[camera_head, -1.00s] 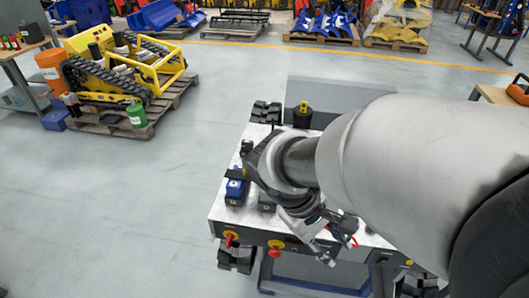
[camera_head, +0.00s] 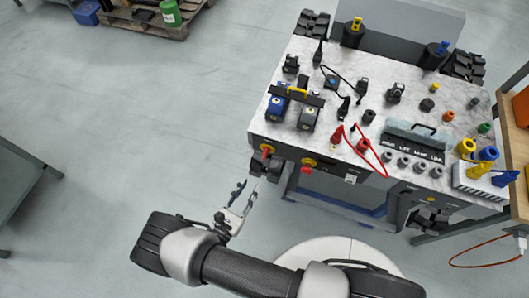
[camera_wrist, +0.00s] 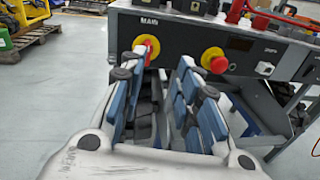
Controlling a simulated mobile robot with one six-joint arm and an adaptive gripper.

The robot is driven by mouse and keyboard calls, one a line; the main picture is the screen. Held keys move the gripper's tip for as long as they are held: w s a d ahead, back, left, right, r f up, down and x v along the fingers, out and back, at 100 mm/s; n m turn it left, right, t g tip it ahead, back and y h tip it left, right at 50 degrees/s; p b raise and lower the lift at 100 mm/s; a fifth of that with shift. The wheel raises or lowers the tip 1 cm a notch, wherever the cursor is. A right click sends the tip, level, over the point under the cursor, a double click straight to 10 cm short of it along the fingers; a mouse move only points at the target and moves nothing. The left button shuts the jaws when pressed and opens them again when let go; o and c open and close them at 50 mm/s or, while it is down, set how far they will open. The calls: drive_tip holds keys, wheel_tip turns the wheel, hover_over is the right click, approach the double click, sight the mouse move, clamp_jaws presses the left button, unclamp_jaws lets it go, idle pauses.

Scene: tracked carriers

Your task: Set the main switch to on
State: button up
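The main switch is a red handle on a yellow disc (camera_wrist: 149,43) under the label MAIN, on the dark front panel of the workbench carrier. It also shows in the head view (camera_head: 267,151), at the panel's left end. My gripper (camera_head: 247,187) is in front of and below that end, apart from the panel. In the wrist view its blue-padded fingers (camera_wrist: 160,85) are spread with nothing between them. The left fingertip covers the lower part of the switch in that view, so the handle's exact setting is hard to tell.
A second yellow disc with a red mushroom knob (camera_wrist: 215,60) sits right of the switch. The carrier's top (camera_head: 340,60) holds blue-and-black blocks, cables and several connectors. A wooden-topped table (camera_head: 521,150) stands close on the right.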

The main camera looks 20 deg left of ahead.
sight(264, 158)
drive_tip(key=w+f+y, duration=0.1)
drive_tip(key=w, duration=0.4)
drive_tip(key=w+d+f+n+y+b, duration=0.1)
drive_tip(key=w, duration=0.4)
drive_tip(key=w+f+n, duration=0.1)
drive_tip(key=w, duration=0.4)
drive_tip(key=shift+w+d+t+y+b, duration=0.25)
drive_tip(key=shift+w+t+y+b, duration=0.05)
drive_tip(key=shift+y+b, duration=0.1)
clamp_jaws()
